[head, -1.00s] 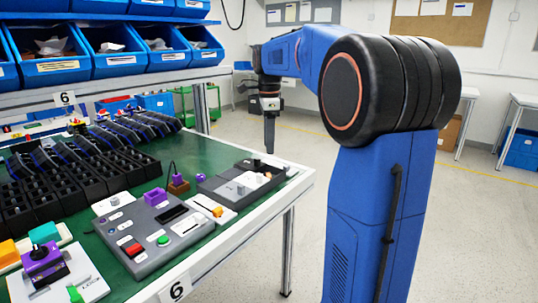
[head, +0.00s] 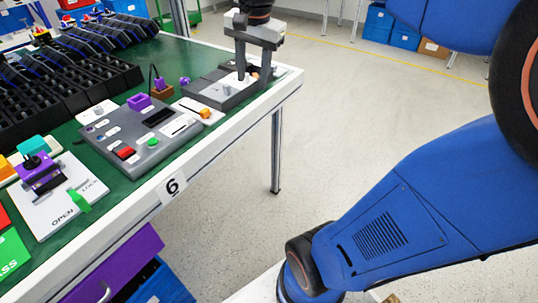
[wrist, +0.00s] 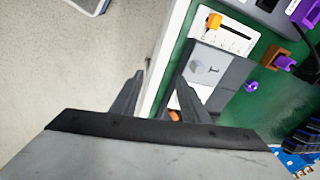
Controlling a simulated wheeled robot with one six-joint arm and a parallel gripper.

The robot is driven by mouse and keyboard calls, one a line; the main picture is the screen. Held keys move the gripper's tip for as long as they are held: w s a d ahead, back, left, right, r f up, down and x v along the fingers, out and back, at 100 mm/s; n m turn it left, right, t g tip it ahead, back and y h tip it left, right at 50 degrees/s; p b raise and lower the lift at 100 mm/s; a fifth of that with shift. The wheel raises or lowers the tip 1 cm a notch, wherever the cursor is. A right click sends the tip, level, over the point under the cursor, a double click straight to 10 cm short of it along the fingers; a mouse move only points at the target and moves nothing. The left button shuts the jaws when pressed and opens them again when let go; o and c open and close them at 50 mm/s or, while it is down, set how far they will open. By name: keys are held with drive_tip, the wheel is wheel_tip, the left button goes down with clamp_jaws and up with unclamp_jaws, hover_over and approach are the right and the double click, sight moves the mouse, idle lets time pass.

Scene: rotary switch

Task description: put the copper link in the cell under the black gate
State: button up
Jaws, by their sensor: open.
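My gripper (head: 255,74) is open and points down over the grey box (head: 222,88) at the table's right end. In the wrist view its fingers (wrist: 159,80) are apart with nothing between them. A small copper-coloured piece (head: 254,71) shows by the fingers in the head view, partly hidden. In the wrist view a copper-coloured bit (wrist: 174,100) shows beside the right finger, mostly covered. I cannot tell for certain that it is the copper link.
A grey panel (head: 110,140) with red and green buttons, a white slider plate with an orange knob (head: 205,112) and a brown block (head: 162,91) stand to the left. Black racks (head: 75,75) fill the back left. Floor is clear beyond the table's right edge.

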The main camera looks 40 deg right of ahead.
drive_tip(key=s+a+f+n+t, duration=0.1)
drive_tip(key=s+a+f+n, duration=0.2)
drive_tip(key=s+f+n, duration=0.3)
drive_tip(key=s+a+f+n+t, duration=0.1)
drive_tip(key=s+a+f+n, duration=0.2)
drive_tip(key=s+f+n, duration=0.3)
drive_tip(key=s+f, duration=0.1)
drive_tip(key=s, duration=0.2)
drive_tip(key=shift+s+f+t, duration=0.25)
drive_tip(key=shift+s+t, duration=0.05)
drive_tip(key=shift+s, duration=0.05)
drive_tip(key=shift+c, duration=0.6)
